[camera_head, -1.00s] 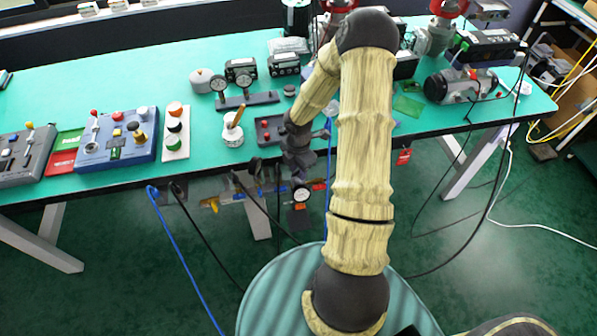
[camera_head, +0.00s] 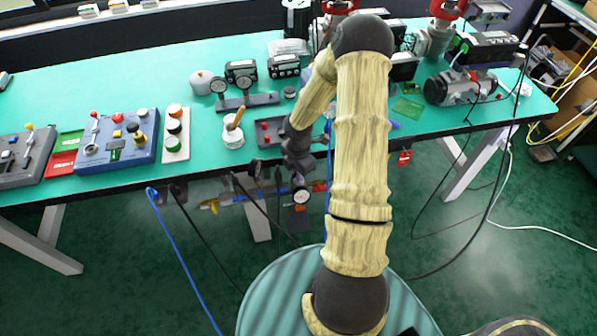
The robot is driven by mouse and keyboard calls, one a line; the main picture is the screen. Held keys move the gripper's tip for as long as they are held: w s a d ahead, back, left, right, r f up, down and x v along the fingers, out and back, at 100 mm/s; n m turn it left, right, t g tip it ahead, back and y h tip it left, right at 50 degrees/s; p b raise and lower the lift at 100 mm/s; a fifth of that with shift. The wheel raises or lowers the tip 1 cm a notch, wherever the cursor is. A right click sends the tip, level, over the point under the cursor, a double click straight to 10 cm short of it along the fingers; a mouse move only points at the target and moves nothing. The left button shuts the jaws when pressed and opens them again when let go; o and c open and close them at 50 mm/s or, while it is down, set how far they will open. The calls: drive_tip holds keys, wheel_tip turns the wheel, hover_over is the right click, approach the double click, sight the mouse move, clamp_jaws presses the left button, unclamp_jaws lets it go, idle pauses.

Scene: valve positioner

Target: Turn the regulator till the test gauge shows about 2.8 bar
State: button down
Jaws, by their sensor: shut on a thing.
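My gripper (camera_head: 300,172) is at the front edge of the bench, pointing down, just above a small round white-faced gauge (camera_head: 301,196). It is shut on what appears to be the regulator knob, which my gripper and wrist hide. The gauge hangs below the bench edge among the pipework. Its dial is too small for me to read. Another small dark gauge (camera_head: 255,168) is on the bench front to the left. Two more round gauges (camera_head: 218,86) stand on a dark bar on the bench. I cannot tell which one is the test gauge.
A blue control box (camera_head: 117,152) with knobs and a strip of coloured buttons (camera_head: 175,146) lie left on the green bench (camera_head: 120,70). A white pot with a wooden-handled tool (camera_head: 233,136) stands near my wrist. Cables and a blue hose (camera_head: 180,250) hang in front.

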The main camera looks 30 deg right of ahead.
drive_tip(key=m+p, duration=0.1)
drive_tip(key=m, duration=1)
drive_tip(key=shift+w, duration=0.1)
idle(0.5)
drive_tip(key=c, duration=1.5)
unclamp_jaws()
drive_tip(key=shift+r, duration=0.1)
wheel_tip(320, 180, up, 17)
drive_tip(key=shift+r+p, duration=0.15)
drive_tip(key=shift+p, duration=0.6)
